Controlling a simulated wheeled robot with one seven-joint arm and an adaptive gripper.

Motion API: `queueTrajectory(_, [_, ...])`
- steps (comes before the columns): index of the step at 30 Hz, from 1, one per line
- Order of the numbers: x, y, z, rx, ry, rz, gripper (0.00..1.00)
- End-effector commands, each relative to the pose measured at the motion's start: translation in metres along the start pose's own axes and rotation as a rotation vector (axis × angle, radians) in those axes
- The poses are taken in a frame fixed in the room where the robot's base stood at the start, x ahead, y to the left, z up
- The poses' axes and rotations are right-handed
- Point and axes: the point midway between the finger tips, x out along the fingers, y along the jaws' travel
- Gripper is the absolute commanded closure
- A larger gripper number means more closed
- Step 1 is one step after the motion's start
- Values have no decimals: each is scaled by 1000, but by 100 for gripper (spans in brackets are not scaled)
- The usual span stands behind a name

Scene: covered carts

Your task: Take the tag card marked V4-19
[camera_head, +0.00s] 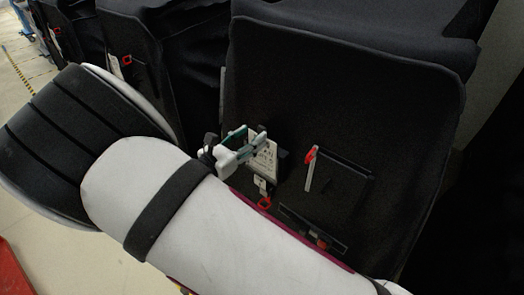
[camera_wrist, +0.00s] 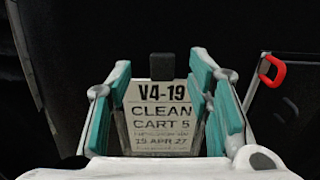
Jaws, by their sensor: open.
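The tag card marked V4-19 (camera_wrist: 160,118) shows in the wrist view between the fingers of my gripper (camera_wrist: 160,112). It is pale with dark print that also reads "CLEAN CART 5", and a dark clip or tab is at its top. In the head view the card (camera_head: 266,153) hangs on the front of a black covered cart (camera_head: 340,95). My gripper (camera_head: 250,145) is open in front of it, one finger partly covering the card. I cannot tell whether the fingers touch the card.
A dark pocket (camera_head: 345,185) with a red-ended pale strip (camera_head: 310,168) is right of the card. A small red clip (camera_head: 265,203) hangs below it. More black covered carts (camera_head: 130,45) stand at left. Pale floor (camera_head: 50,250) shows at lower left.

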Motion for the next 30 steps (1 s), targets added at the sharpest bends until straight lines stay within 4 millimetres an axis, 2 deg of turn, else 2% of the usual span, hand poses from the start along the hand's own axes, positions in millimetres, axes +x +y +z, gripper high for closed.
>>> queueTrajectory(5, [12, -1, 2, 0, 0, -1, 53])
queueTrajectory(13, [48, -3, 2, 1, 1, -1, 53])
queueTrajectory(20, [52, -2, 2, 1, 1, 1, 53])
queueTrajectory(21, [52, -2, 2, 1, 1, 1, 56])
queueTrajectory(27, [52, -2, 2, 1, 1, 1, 99])
queueTrajectory(30, [52, -2, 2, 1, 1, 0, 100])
